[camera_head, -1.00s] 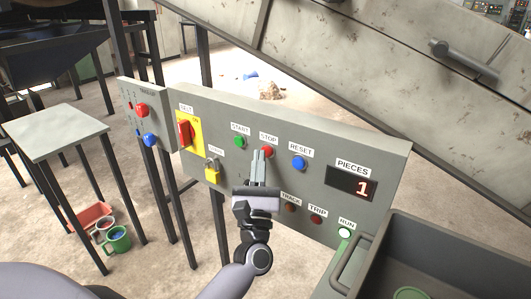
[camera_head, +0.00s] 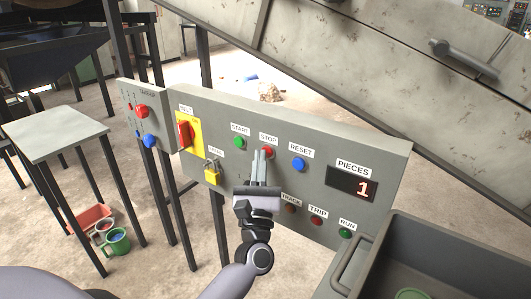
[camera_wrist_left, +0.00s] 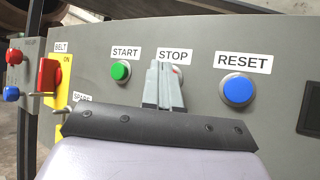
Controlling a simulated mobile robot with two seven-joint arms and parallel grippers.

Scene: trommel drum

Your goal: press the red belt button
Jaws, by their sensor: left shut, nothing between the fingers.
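A grey control panel (camera_head: 300,130) carries a red button (camera_head: 269,151) under the STOP label, between the green START button (camera_head: 239,142) and the blue RESET button (camera_head: 299,164). My left gripper (camera_head: 261,154) is shut and empty, its fingertips at the STOP button and covering part of it. In the left wrist view the closed fingers (camera_wrist_left: 164,84) hide most of that button; a bit of red (camera_wrist_left: 178,71) shows beside them. Contact itself is hidden. A red BELT switch (camera_head: 184,134) sits on a yellow plate at the panel's left. My right gripper is not in view.
The PIECES display (camera_head: 352,185) reads 1. The RUN lamp (camera_head: 345,233) is dark green. A grey bin (camera_head: 440,250) stands at the right, close to the panel. A small table (camera_head: 55,131) stands at the left.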

